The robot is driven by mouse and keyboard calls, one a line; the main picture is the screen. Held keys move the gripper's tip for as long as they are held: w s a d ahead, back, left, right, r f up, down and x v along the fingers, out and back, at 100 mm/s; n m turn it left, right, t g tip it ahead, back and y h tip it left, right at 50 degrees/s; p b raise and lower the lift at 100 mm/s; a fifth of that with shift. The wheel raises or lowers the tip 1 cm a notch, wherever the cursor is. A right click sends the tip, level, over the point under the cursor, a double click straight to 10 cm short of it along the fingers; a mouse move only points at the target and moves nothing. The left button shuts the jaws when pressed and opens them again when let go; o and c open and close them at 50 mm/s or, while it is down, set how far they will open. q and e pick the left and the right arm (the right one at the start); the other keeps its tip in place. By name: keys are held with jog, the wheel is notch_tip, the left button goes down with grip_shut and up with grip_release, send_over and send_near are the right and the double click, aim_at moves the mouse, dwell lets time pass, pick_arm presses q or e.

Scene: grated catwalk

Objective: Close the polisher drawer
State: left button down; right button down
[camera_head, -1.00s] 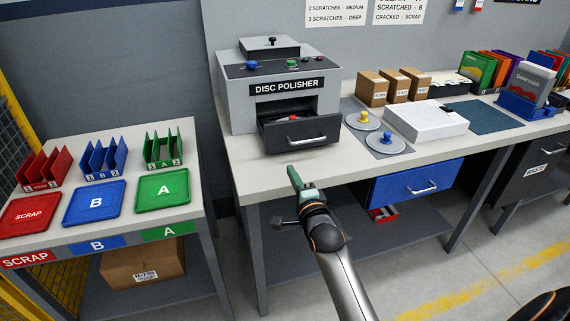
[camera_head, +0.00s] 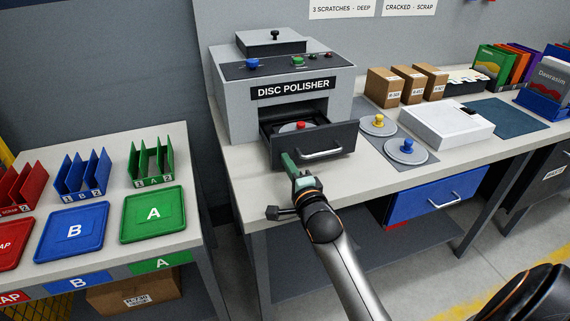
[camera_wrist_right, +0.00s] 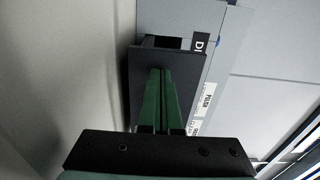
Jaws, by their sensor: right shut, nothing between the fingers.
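The disc polisher (camera_head: 232,105) stands on the bench, a grey box with a black label. Its dark drawer (camera_head: 334,137) is pulled out at the front. A disc with a red knob (camera_head: 300,126) lies inside it. My right gripper (camera_head: 288,160) is shut and empty, at the left part of the drawer front, left of the silver handle (camera_head: 320,154). In the right wrist view its green fingers (camera_wrist_right: 160,95) point at the dark drawer front (camera_wrist_right: 140,75); I cannot tell whether they touch it. My left gripper is not in view.
Two grey discs with a yellow knob (camera_head: 378,119) and a blue knob (camera_head: 407,145) lie right of the drawer. A white box (camera_head: 445,123) and brown cartons (camera_head: 383,88) stand beyond. A blue bench drawer (camera_head: 435,194) is below. A side table (camera_head: 110,236) holds trays at left.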

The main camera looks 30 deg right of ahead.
jog(key=shift+w, duration=0.25)
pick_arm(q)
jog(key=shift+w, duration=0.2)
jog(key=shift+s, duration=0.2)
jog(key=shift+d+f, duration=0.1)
